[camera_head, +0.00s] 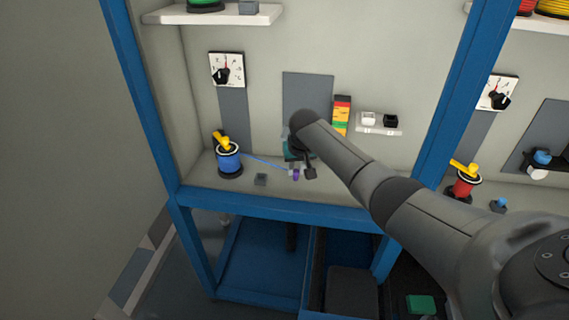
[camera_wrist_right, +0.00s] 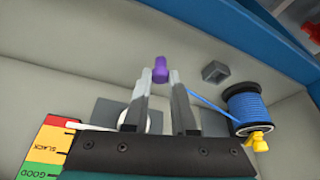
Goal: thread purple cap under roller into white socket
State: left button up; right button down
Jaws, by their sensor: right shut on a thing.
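The purple cap (camera_head: 295,174) is low over the bench, at the end of the blue cable that runs from the spool. In the right wrist view the purple cap (camera_wrist_right: 160,69) is between the fingertips of my right gripper (camera_wrist_right: 160,77), which is shut on it. My right gripper (camera_head: 303,172) is partly hidden by its own arm in the head view. A white round part (camera_wrist_right: 155,120), perhaps the roller, shows partly behind the fingers. A white socket block (camera_head: 369,118) sits on the wall ledge beside a black one. My left gripper is not in view.
The blue spool (camera_head: 229,160) with a yellow handle stands left on the bench. A small grey square block (camera_head: 261,180) is between it and the gripper. A red-yellow-green gauge (camera_head: 341,115) is on the wall. Blue frame posts (camera_head: 155,100) bound the station.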

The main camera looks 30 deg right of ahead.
jog(key=s+d, duration=0.4)
jog(key=d, duration=0.1)
jog(key=shift+s+d+p, duration=0.2)
jog(key=shift+s+p, duration=0.1)
jog(key=shift+s+d, duration=0.6)
jog(key=shift+d, duration=0.1)
